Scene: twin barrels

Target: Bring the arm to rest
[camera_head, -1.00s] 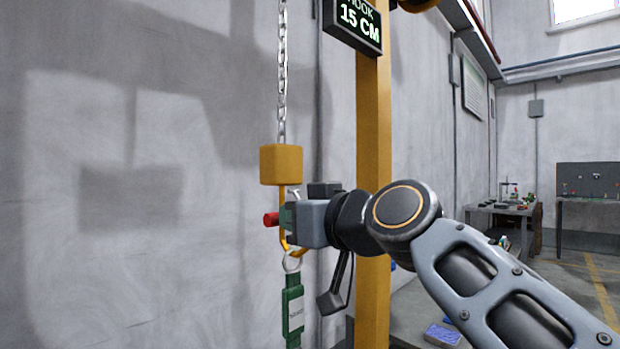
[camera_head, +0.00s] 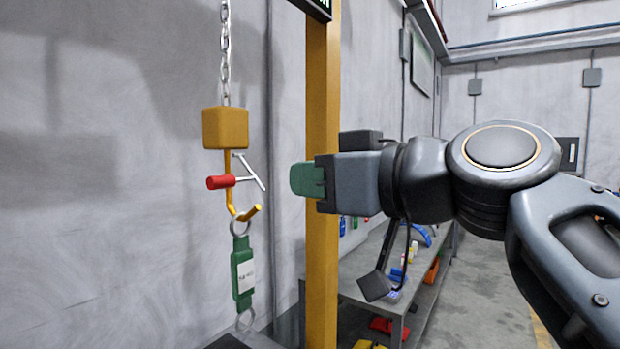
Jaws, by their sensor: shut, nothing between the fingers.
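My gripper (camera_head: 306,180) points left in front of the yellow post. Its green fingers are shut with nothing between them. It is apart from the yellow hook (camera_head: 230,190), which hangs to the left under a yellow block (camera_head: 225,128) on a chain (camera_head: 225,50). A red handle (camera_head: 220,182) with a thin metal latch (camera_head: 248,172) sits across the hook. A green tag-like piece (camera_head: 243,270) with a white label hangs by a ring (camera_head: 240,228) in the hook's bend. Another ring (camera_head: 246,320) shows at its lower end.
The yellow post (camera_head: 322,270) stands behind my gripper. A grey bench (camera_head: 365,290) with coloured items stands beyond it along the wall, with more items on its lower shelf. A dark display (camera_head: 318,8) is cut off at the top. Bare floor (camera_head: 480,285) lies to the right.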

